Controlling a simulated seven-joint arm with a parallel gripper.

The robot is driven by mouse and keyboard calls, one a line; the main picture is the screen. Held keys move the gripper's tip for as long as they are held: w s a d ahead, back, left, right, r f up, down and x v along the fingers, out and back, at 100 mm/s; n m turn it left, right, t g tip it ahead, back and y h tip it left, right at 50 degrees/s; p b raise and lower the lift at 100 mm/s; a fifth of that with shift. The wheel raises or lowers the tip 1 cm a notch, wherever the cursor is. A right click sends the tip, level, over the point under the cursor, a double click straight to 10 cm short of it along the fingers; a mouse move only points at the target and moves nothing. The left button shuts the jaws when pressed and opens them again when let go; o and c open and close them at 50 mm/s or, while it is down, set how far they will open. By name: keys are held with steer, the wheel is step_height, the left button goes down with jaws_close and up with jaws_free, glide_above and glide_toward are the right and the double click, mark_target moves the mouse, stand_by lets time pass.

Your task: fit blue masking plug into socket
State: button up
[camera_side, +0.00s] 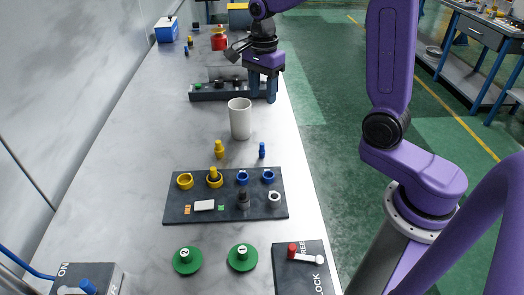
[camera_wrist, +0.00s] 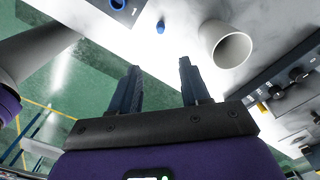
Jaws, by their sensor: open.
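The blue masking plug (camera_side: 262,151) stands upright on the table, just right of the yellow plug. It also shows small in the wrist view (camera_wrist: 160,27), beyond the fingertips. Two blue ring sockets (camera_side: 242,177) are on the dark board (camera_side: 228,212), and both look empty. Part of the board and one blue ring (camera_wrist: 117,4) show at the top of the wrist view. My gripper (camera_side: 263,98) is open and empty, fingers pointing down, behind the white cup and well away from the plug. It also shows in the wrist view (camera_wrist: 159,66) with nothing between its fingers.
A white cup (camera_side: 240,119) stands between my gripper and the plug. A loose yellow plug (camera_side: 219,149) stands nearby. A dark rail (camera_side: 210,93) lies beside the gripper. Green discs (camera_side: 187,260) and a lever box (camera_side: 300,270) are in front.

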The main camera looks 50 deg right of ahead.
glide_above(262, 143)
step_height(262, 143, down, 12)
steer(key=shift+d+f, duration=0.1)
steer(key=shift+d, duration=0.05)
steer(key=shift+a+f, duration=0.2)
steer(key=shift+f, duration=2.4)
jaws_close()
